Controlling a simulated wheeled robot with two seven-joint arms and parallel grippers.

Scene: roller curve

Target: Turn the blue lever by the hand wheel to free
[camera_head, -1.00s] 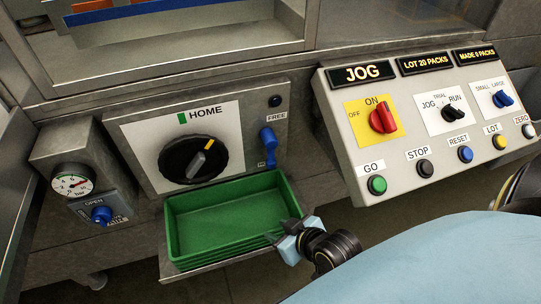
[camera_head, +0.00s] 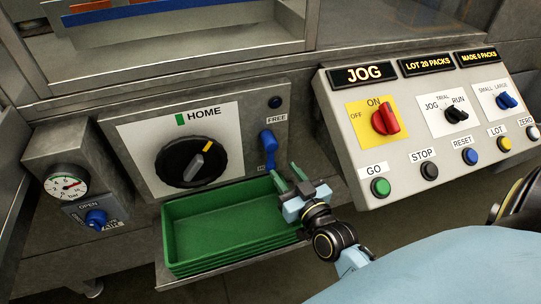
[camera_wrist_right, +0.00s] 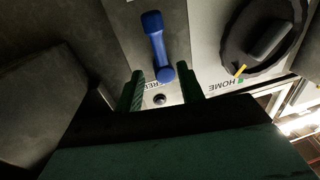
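The blue lever (camera_head: 268,146) is on the grey panel just right of the black hand wheel (camera_head: 190,162). Its handle hangs down, away from the FREE label (camera_head: 276,118) and towards a partly hidden lower label. My right gripper (camera_head: 285,174) is just below the lever, with its two green fingers apart and empty. In the right wrist view, which is upside down, the lever (camera_wrist_right: 157,45) shows ahead of and between the open fingers (camera_wrist_right: 163,88), without clear contact. My left gripper is not in view.
A green tray (camera_head: 190,265) sits under the hand wheel, close to my right gripper. A sloped control box (camera_head: 400,165) with knobs and buttons stands to the right. A gauge (camera_head: 66,185) and a blue air knob (camera_head: 96,217) are at the left.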

